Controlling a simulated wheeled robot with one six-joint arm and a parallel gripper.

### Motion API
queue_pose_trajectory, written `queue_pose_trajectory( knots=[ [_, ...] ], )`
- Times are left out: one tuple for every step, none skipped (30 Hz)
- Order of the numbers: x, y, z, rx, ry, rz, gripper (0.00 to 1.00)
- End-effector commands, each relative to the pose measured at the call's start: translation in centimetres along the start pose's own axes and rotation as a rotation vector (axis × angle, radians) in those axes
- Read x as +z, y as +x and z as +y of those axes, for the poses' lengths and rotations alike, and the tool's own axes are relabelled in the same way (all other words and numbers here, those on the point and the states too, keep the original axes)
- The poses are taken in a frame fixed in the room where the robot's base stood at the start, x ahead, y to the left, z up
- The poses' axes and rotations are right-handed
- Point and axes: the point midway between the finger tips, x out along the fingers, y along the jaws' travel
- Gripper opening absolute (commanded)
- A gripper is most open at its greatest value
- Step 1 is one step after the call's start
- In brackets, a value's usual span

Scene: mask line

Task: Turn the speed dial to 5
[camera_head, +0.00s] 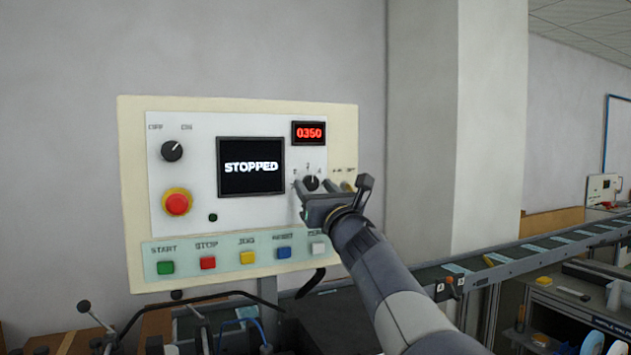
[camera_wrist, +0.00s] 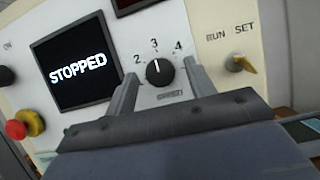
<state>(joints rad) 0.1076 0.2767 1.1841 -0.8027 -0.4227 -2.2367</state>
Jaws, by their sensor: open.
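The speed dial (camera_wrist: 159,72) is a round black knob with a white pointer line. In the wrist view the line points up at the 3, between the printed 2 and 4. Other numbers are not visible there; the fingers cover parts of the scale's sides. In the head view the dial (camera_head: 311,182) shows just behind my gripper (camera_head: 335,190). My gripper (camera_wrist: 160,74) is open, with one finger on each side of the dial and visible gaps between. Whether the fingertips reach past the knob's face I cannot tell.
The screen (camera_head: 251,167) reads STOPPED and the red display (camera_head: 309,133) reads 0350. A RUN/SET key switch (camera_wrist: 241,63) sits right of the dial. The red stop button (camera_head: 177,203) is at left. Coloured push buttons (camera_head: 247,258) line the panel's bottom.

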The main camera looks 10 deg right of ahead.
Motion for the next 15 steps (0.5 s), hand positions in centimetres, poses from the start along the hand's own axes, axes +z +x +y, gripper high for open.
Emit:
queue_pose_trajectory(
  knots=[
    [0.0, 0.23, 0.0, 0.0, 0.0, 0.001, 0.52],
    [-0.01, 0.28, 0.0, 0.0, 0.0, 0.001, 0.52],
    [-0.03, 0.32, 0.0, 0.0, 0.0, 0.0, 0.52],
    [-0.04, 0.33, 0.0, 0.0, 0.0, 0.0, 0.52],
    [-0.05, 0.33, 0.0, 0.0, 0.0, 0.0, 0.52],
    [-0.05, 0.32, 0.0, 0.0, 0.0, 0.0, 0.52],
    [-0.06, 0.31, 0.0, 0.0, 0.0, 0.0, 0.52],
    [-0.06, 0.3, 0.0, 0.0, 0.0, 0.0, 0.52],
    [-0.06, 0.3, 0.0, 0.0, 0.0, 0.0, 0.52],
    [-0.06, 0.29, 0.0, 0.0, 0.0, 0.0, 0.51],
    [-0.06, 0.29, 0.0, 0.0, 0.0, 0.0, 0.48],
    [-0.05, 0.29, 0.0, 0.0, 0.0, 0.0, 0.45],
    [-0.05, 0.29, 0.0, 0.0, 0.0, 0.0, 0.43],
    [-0.05, 0.29, 0.0, 0.0, 0.0, 0.0, 0.4],
    [-0.05, 0.28, 0.0, 0.0, 0.0, 0.0, 0.37]
  ],
)
